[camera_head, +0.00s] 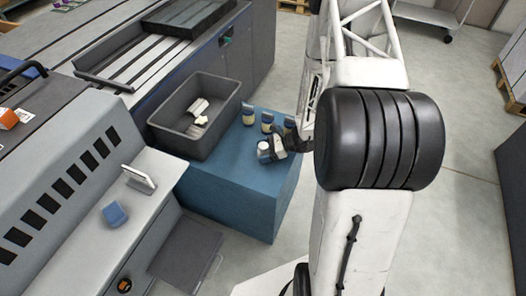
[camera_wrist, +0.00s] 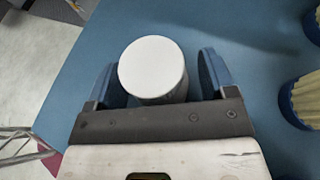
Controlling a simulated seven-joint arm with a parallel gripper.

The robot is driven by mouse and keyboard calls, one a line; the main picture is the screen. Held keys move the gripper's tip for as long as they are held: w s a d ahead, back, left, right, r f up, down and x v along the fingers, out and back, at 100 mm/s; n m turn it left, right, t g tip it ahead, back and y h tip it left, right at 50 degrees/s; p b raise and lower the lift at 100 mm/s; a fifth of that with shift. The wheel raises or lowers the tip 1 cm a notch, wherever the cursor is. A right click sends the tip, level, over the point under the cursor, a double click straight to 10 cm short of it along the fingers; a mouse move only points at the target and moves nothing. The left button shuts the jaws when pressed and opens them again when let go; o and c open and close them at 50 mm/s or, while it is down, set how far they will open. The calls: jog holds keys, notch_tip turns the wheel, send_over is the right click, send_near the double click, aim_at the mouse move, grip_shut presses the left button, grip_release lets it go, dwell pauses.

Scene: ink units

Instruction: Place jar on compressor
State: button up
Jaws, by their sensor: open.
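A jar with a round white lid (camera_wrist: 152,66) stands on the blue block (camera_head: 232,205). My gripper (camera_wrist: 158,76) is open, with one blue finger on each side of the jar. Narrow gaps show between the jar and the fingers, and the lower part of the jar is hidden. In the head view my gripper (camera_head: 279,147) is at the block's right side. I cannot tell which thing is the compressor.
Several small cream and blue items, one at the back (camera_head: 267,121), stand near the jar. A grey bin (camera_head: 165,143) with pale things in it sits on the block's left. Grey machines (camera_head: 75,200) line the left. A blue sponge-like piece (camera_head: 115,214) lies on a ledge.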

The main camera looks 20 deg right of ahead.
jog(key=shift+r, duration=0.15)
jog(key=shift+v, duration=6.05)
jog(key=s+a+r+n+g+h, duration=0.2)
jog(key=a+r+n, duration=0.2)
jog(key=r, duration=0.5)
jog(key=s+a+r+n+g+h, duration=0.1)
jog(key=s+a+r+n+g, duration=0.15)
jog(key=a+r, duration=0.45)
jog(key=s+a+r+n+g+h, duration=0.1)
jog(key=s+a+r+n+h, duration=0.3)
jog(key=r, duration=0.7)
jog(key=s+a+r+n+t+h, duration=0.2)
jog(key=s+r+n, duration=0.3)
jog(key=s+r, duration=0.4)
jog(key=s+a+r+n+t+h, duration=0.2)
jog(key=s+r+n, duration=0.4)
jog(key=s+r, duration=0.3)
jog(key=shift+s+a+h, duration=0.5)
jog(key=shift+s+h, duration=0.25)
jog(key=shift+h, duration=0.25)
